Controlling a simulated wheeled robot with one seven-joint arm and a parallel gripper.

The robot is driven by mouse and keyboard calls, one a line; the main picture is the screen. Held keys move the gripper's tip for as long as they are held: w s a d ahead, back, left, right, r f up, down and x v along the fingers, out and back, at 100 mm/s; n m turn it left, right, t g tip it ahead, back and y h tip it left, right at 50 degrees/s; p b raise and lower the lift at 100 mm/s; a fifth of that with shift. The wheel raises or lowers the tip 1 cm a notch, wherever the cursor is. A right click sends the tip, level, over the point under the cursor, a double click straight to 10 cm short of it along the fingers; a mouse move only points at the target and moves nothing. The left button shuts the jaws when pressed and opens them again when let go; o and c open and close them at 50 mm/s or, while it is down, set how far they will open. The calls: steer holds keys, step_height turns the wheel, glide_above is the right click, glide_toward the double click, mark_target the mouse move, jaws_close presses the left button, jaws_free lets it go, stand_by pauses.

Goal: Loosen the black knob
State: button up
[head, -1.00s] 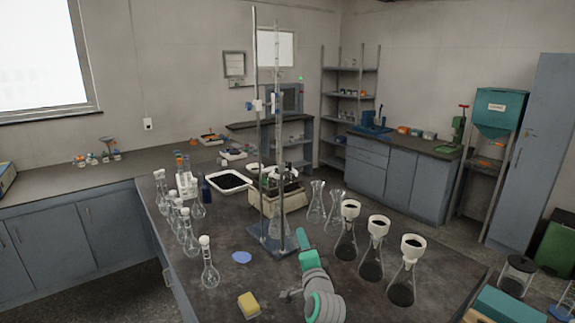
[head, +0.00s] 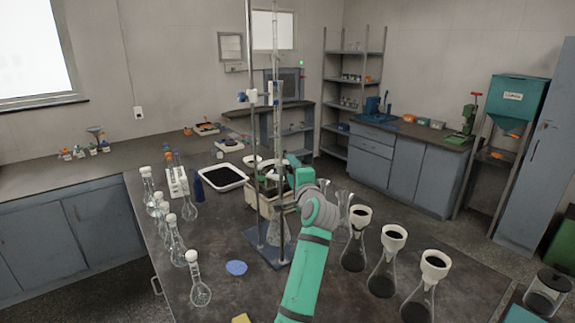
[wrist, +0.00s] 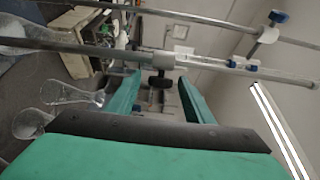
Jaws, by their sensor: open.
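The black knob (wrist: 160,82) shows in the wrist view below a grey clamp block (wrist: 166,62) on a metal rod. It appears between the two green fingers of my gripper (wrist: 160,88), which are open and spread on either side of it. I cannot tell how far it is in depth; no finger visibly touches it. In the head view my gripper (head: 291,170) is beside the rods of the stand (head: 277,130), in front of the beige machine (head: 262,200). The knob is too small or hidden there.
Blue clamp knobs (wrist: 278,17) sit farther along the rods. A flask (head: 278,235) stands at the stand base (head: 262,246). Filter flasks (head: 390,255) stand to the right, stoppered flasks (head: 197,282) to the left. A blue disc (head: 236,268) lies on the bench.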

steer(key=shift+x, duration=2.55)
steer(key=shift+a, duration=0.15)
steer(key=c, duration=1)
